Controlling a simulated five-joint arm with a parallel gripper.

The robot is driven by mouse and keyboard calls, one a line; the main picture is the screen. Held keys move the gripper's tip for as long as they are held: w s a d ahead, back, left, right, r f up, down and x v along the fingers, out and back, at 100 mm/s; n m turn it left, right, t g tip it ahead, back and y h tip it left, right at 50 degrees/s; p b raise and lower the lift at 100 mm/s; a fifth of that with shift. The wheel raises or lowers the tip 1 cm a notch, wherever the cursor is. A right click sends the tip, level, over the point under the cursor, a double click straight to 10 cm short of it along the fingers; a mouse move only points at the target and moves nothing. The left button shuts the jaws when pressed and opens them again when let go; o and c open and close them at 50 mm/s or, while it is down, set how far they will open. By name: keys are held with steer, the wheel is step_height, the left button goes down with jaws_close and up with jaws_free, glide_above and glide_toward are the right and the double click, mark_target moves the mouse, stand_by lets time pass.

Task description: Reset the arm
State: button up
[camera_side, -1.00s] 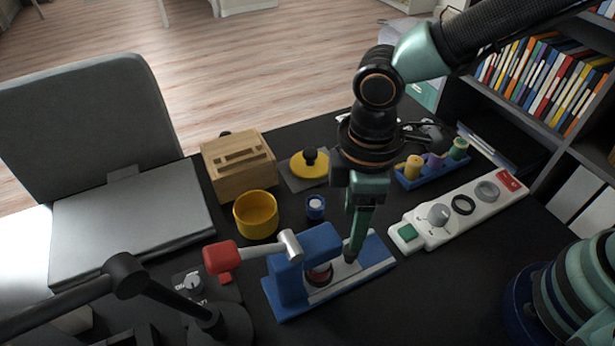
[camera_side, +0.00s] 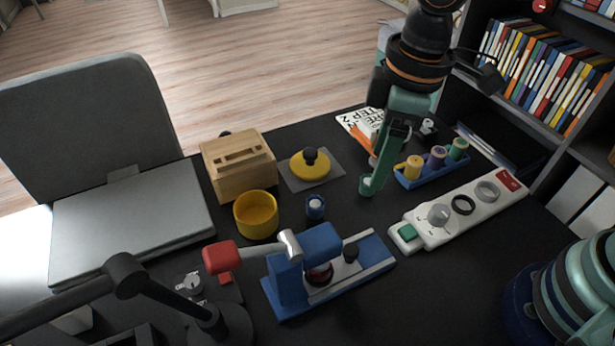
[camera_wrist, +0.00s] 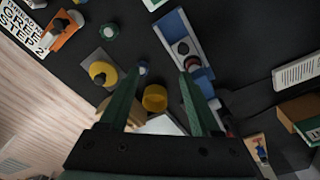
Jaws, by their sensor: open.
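The white panel with knobs and a green button (camera_side: 460,208) lies to the right. A yellow bowl (camera_side: 256,215), wooden box (camera_side: 238,165) and yellow lid on a grey mat (camera_side: 309,166) stand to the left. A booklet (camera_side: 355,122) lies behind.

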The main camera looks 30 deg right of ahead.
steer(key=d+r+m+t, duration=0.2)
steer(key=d+m, duration=0.3)
steer(key=d, duration=0.5)
steer(key=d+r+m+t, duration=0.2)
steer(key=d+m, duration=0.3)
steer(key=d, duration=0.5)
steer(key=shift+w+d+r+t+h, duration=0.15)
steer(key=shift+w+r+t+h, duration=0.2)
steer(key=shift+r, duration=0.5)
